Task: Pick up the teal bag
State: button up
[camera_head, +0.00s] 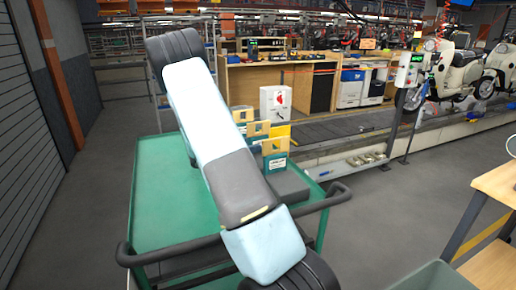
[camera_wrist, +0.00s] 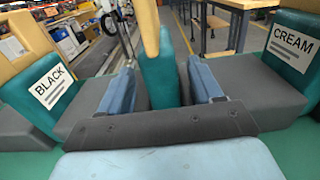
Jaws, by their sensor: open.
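Several tan-and-teal upright pieces stand on my green cart in the head view; the front one (camera_head: 276,150) has a white label too small to read. In the wrist view one piece is labelled BLACK (camera_wrist: 50,82) on the left and another CREAM (camera_wrist: 292,45) on the right. Between them stands a teal piece (camera_wrist: 160,80) with a tan part, seen nearly edge-on; its label is hidden, so I cannot confirm it is the teal bag. My gripper (camera_wrist: 162,84) is open, with one blue-padded finger on each side of this piece and visible gaps.
Grey blocks (camera_wrist: 245,82) flank my fingers closely, by the labelled pieces. The green cart (camera_head: 158,215) has a dark handrail (camera_head: 190,247) in front. A conveyor (camera_head: 345,127) with scooters (camera_head: 445,75) lies behind, and a wooden table (camera_head: 497,183) stands at right.

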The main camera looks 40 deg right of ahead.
jog(key=x, duration=0.4)
jog(key=c, duration=1.2)
